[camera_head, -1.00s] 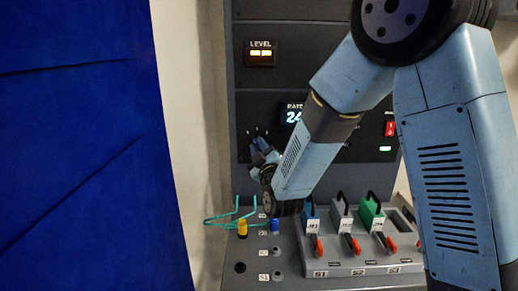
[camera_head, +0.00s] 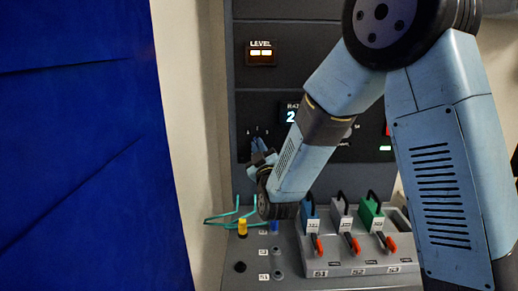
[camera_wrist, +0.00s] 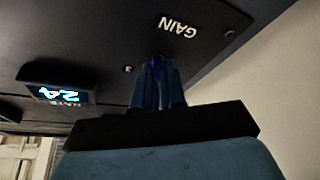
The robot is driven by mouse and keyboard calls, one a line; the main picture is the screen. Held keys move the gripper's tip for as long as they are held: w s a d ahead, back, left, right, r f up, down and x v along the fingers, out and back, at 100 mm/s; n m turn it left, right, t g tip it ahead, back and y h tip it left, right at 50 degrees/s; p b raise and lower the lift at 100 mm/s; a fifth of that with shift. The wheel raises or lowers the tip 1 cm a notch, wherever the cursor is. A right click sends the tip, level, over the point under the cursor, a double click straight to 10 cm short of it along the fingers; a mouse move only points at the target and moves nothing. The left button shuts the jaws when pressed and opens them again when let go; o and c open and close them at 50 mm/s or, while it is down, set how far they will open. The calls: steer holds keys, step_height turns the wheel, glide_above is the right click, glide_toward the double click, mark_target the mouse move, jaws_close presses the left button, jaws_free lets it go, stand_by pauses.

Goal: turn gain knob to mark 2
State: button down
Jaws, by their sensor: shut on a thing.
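The gain knob is mostly hidden between my fingers; a dark blue bit of it (camera_wrist: 157,61) shows at the fingertips in the wrist view. The white GAIN label (camera_wrist: 179,27) is on the dark panel just beyond it. My gripper (camera_wrist: 158,74) is shut on the knob, with its fingers up against the panel. In the head view my gripper (camera_head: 259,146) is at the panel's lower left, just below a few small pale marks (camera_head: 257,131). I cannot tell which mark the knob points to.
A lit RATE display (camera_wrist: 62,95) is on the panel beside the knob. The LEVEL display (camera_head: 261,53) is above. A blue curtain (camera_head: 80,150) hangs at left.

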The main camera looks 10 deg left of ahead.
steer(key=m+t+h, duration=0.1)
steer(key=m+h, duration=0.1)
steer(key=m, duration=0.2)
steer(key=m+t+h, duration=0.1)
steer(key=m+h, duration=0.1)
steer(key=m, duration=0.3)
steer(key=shift+s+a+f, duration=0.1)
steer(key=shift+a+f, duration=0.05)
steer(key=shift+a, duration=0.05)
steer(key=shift+m+h, duration=0.3)
steer(key=c, duration=1.2)
jaws_free()
steer(key=v, duration=1.3)
steer(key=shift+s+f, duration=0.3)
steer(key=shift+d, duration=0.1)
